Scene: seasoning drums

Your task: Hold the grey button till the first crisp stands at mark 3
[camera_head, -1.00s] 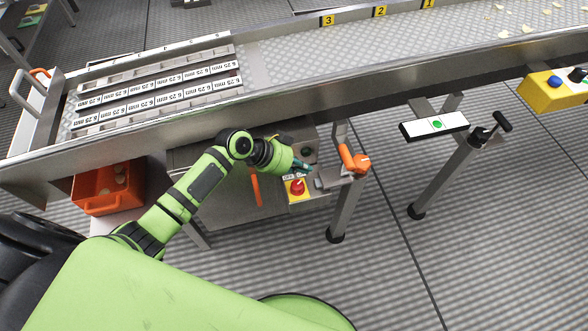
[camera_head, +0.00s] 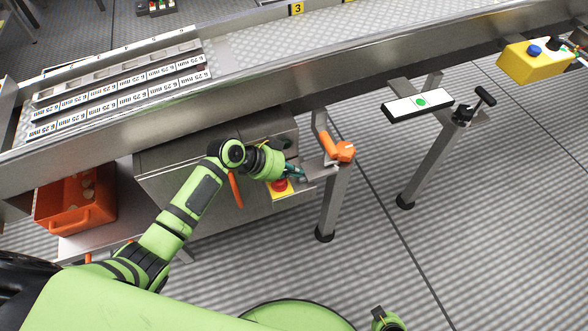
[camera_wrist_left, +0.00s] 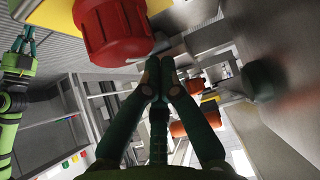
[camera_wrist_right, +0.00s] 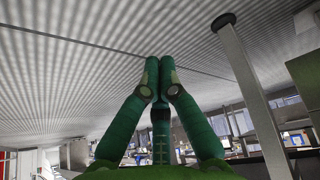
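My left gripper (camera_head: 298,174) is in front of the control box under the conveyor, beside a red knob (camera_head: 280,185) on a yellow plate. Its fingers are together and empty in the left wrist view (camera_wrist_left: 160,66). There the red knob (camera_wrist_left: 108,30) is up left of the fingertips, and a dark round button (camera_wrist_left: 262,80), perhaps the grey one, is to their right, apart from them. The mark 3 (camera_head: 297,9) is on the conveyor's far rail. No crisp shows on the belt beside it. My right gripper (camera_wrist_right: 159,68) is shut and empty over the floor.
An orange handle (camera_head: 345,151) on a conveyor leg is just right of the left gripper. An orange bin (camera_head: 75,212) stands at the left. A white panel with a green dot (camera_head: 418,104) and a yellow button box (camera_head: 535,62) are at the right. The floor in front is clear.

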